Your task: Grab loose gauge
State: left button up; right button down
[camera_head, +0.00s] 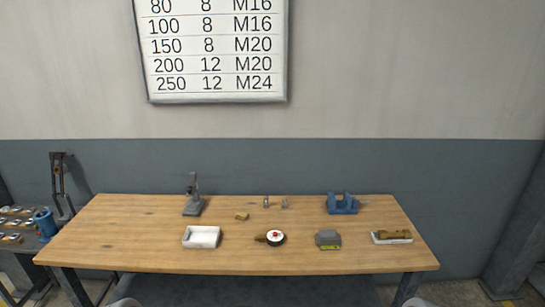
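A round gauge (276,238) with a white face, a dark rim and a small red mark lies on the wooden workbench (130,245), near the middle of its front half. A short brownish stem points left from it. Nothing touches its face, and it lies apart from the things around it. Neither of my grippers is in view.
A white tray (202,237) lies left of the gauge, and a grey-and-yellow block (328,239) lies right. A grey stand (193,205), a small tan block (241,216), a blue vise-like fixture (342,204) and a brown piece on a white base (392,237) are also on the bench.

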aim_at(268, 237)
jog(key=z, duration=0.9)
jog(key=i, duration=0.6)
jog(key=u, duration=1.9)
